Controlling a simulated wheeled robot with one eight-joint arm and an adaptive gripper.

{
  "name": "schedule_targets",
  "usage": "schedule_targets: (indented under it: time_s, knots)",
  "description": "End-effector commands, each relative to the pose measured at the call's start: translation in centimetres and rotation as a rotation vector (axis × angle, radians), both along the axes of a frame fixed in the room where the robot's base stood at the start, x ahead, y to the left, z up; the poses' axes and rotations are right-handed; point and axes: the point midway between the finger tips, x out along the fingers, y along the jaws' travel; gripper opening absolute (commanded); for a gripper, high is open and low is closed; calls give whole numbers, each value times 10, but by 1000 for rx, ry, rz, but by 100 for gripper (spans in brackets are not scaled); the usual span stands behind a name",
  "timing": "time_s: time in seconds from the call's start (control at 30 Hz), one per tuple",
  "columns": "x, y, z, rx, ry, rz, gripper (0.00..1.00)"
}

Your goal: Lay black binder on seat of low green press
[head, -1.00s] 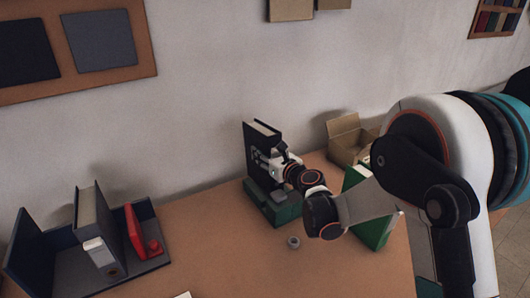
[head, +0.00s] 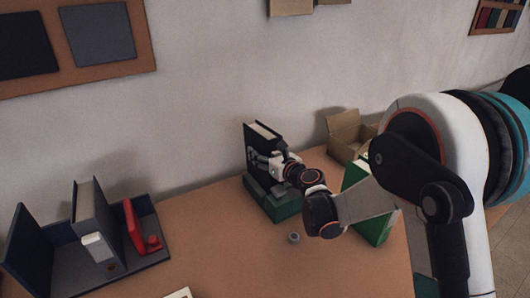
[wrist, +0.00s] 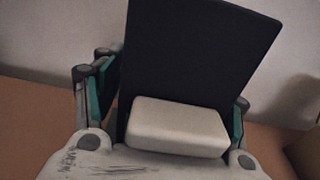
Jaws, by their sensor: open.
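The black binder (head: 261,145) stands upright on the low green press (head: 277,204) near the wall, its pale page edges showing at the top. My gripper (head: 258,161) is at the binder's near side, low over the press. In the wrist view the binder (wrist: 195,60) looks tilted and fills the middle. The fingers of my gripper (wrist: 172,95) lie to either side of it, spread apart. A pale block (wrist: 178,127) sits in front of the binder's lower part; I cannot tell what it is. The gripper hides part of the binder and press in the head view.
A green upright thing (head: 374,222) stands close to my arm on the right. An open cardboard box (head: 345,145) is behind it. A dark holder (head: 140,268) with a grey binder (head: 92,215) and a red item (head: 136,232) is at left. A small grey knob (head: 293,238) lies in front.

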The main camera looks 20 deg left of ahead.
Motion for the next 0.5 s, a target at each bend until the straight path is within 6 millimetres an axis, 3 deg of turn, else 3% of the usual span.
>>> schedule_targets:
  time_s: [0.23,0.5]
  knots:
    - [-10,-12,2,0,0,-1,66]
    - [-45,-53,9,0,0,-2,66]
